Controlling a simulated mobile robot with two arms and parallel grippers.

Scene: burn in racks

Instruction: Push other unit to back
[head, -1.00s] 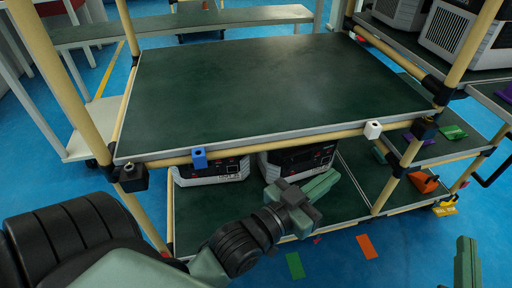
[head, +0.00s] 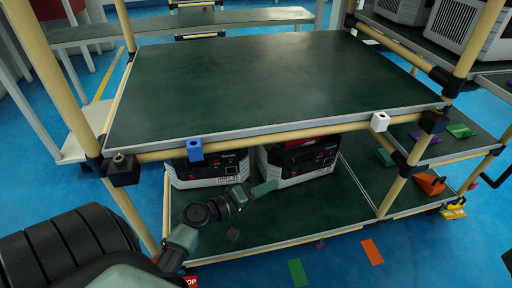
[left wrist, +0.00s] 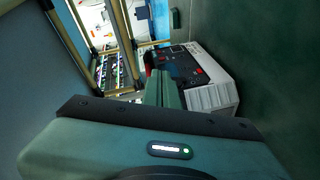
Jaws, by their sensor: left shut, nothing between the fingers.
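Two grey-and-black units stand side by side on the lower green shelf (head: 250,232) of the rack. The left unit (head: 210,170) and the right unit (head: 302,162) are partly hidden from above by the upper shelf. My left gripper (head: 265,188) is shut and empty, low over the lower shelf, with its tips before the right unit's left front corner. In the left wrist view, the shut fingers (left wrist: 161,88) point at a unit (left wrist: 205,75) with a dark panel and a pale ribbed side. I cannot tell if they touch it. Only a dark sliver of my right gripper (head: 508,262) shows.
The upper shelf (head: 270,85) is bare; its front rail carries a blue block (head: 195,149) and a white block (head: 379,121). Tan posts flank the opening. More units (head: 465,28) stand on the right rack.

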